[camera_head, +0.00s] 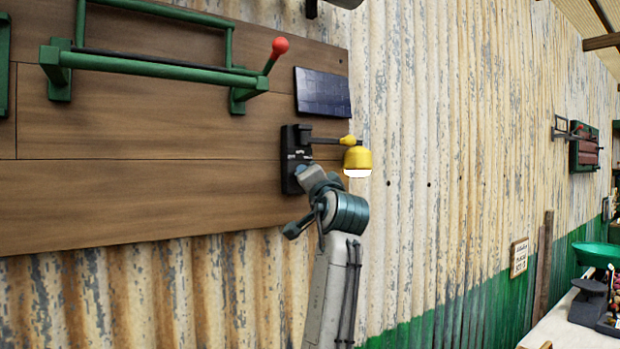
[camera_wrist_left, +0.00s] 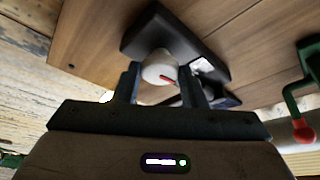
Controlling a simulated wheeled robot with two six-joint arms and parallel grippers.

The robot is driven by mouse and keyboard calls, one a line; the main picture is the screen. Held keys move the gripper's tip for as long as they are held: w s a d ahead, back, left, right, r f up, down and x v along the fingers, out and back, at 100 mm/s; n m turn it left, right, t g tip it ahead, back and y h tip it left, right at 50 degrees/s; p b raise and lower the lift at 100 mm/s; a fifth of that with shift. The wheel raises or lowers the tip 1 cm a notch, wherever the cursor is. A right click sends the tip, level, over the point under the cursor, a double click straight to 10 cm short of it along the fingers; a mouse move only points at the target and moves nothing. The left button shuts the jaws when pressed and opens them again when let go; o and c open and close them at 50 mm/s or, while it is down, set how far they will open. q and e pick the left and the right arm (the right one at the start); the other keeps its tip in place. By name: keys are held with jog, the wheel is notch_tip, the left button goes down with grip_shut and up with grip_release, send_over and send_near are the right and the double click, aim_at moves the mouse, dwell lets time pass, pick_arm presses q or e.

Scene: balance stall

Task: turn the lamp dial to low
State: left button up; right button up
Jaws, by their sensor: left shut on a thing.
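A black lamp box (camera_head: 291,138) is mounted on the wooden board, and a yellow lamp (camera_head: 357,158) on a short arm sticks out to its right, its underside bright white. My left gripper (camera_head: 305,176) is at the lower part of the box and hides the dial in the head view. In the left wrist view the pale round dial (camera_wrist_left: 158,66) with a red mark sits on the black box (camera_wrist_left: 172,38), between the fingers of my left gripper (camera_wrist_left: 160,84), which is shut on it. The dial's setting cannot be read. My right gripper is not in view.
A green rail frame with a red-knobbed lever (camera_head: 280,46) is on the board at upper left. A dark solar panel (camera_head: 322,92) is above the lamp. A stall table with a green pan (camera_head: 598,254) is far right.

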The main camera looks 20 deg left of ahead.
pick_arm(q)
jog(key=shift+r+m, duration=0.15)
jog(key=shift+m, duration=0.55)
jog(key=shift+h, duration=0.4)
jog(key=o, duration=1)
jog(key=b+v, duration=1)
jog(key=b, duration=0.4)
jog(key=shift+s+d+f, duration=0.1)
jog(key=shift+s+f, duration=0.1)
jog(key=shift+s, duration=0.05)
